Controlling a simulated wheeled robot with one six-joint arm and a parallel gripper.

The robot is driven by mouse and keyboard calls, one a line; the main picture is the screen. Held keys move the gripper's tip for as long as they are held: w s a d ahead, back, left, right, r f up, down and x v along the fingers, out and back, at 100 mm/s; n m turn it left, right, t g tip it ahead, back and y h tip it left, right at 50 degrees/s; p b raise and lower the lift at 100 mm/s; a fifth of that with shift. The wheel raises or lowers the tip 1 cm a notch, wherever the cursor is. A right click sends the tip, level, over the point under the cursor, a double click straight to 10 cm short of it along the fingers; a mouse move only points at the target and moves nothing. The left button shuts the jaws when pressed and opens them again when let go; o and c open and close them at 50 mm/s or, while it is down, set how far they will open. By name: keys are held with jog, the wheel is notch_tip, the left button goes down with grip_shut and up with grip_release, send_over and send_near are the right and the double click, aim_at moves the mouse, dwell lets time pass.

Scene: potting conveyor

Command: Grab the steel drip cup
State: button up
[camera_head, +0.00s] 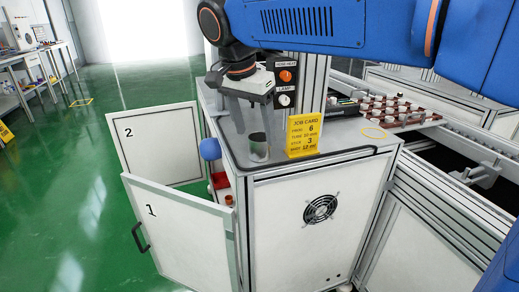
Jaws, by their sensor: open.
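The steel drip cup (259,152) stands upright on the grey top of the white cabinet, close to its left front corner. It is a small shiny cup with a dark opening. My gripper (254,126) points down over the cup, with its fingers apart and nothing held between them. The fingertips appear at about the height of the cup's rim. From this view I cannot tell whether they touch the cup or straddle it.
A yellow job card (304,135) stands just right of the cup. Behind is a control box (286,77) with knobs on a metal post. A tray of small pots (396,110) lies at right. Cabinet doors 1 (185,235) and 2 (160,145) hang open at left.

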aim_at(259, 138)
jog(key=x, duration=0.3)
jog(key=shift+d+f, duration=0.2)
jog(key=shift+d, duration=0.1)
jog(key=shift+w+f, duration=0.2)
jog(key=shift+f, duration=0.45)
jog(key=c, duration=1.1)
